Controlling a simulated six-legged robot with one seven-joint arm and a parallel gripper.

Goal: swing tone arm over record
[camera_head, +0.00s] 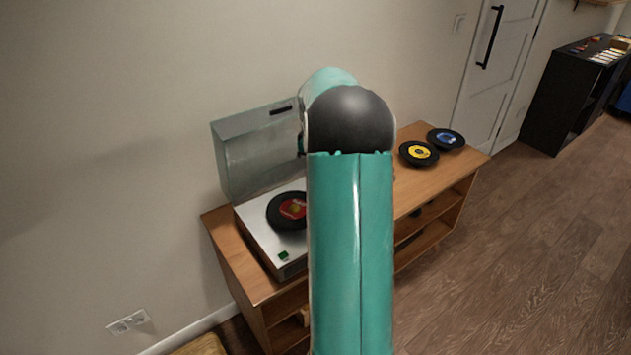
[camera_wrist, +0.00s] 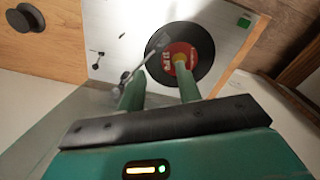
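The record (camera_head: 288,211), black with a red label, lies on the silver turntable (camera_head: 262,236) in the head view; my arm hides its right side. The record also shows in the wrist view (camera_wrist: 204,65). The thin silver tone arm (camera_wrist: 147,56) lies at the record's left side in the wrist view, its head end near or over the record's edge. My gripper (camera_wrist: 158,70) is open, its two green fingers apart. The left finger is close to the tone arm; I cannot tell if they touch. The right finger overlaps the red label in view. My gripper is hidden in the head view.
The turntable's clear lid (camera_head: 258,150) stands open against the wall. A yellow-label record (camera_head: 419,153) and a blue-label record (camera_head: 446,139) lie on the wooden cabinet (camera_head: 455,168) to the right. A dark round piece (camera_wrist: 25,18) is on the wood. Open floor lies right.

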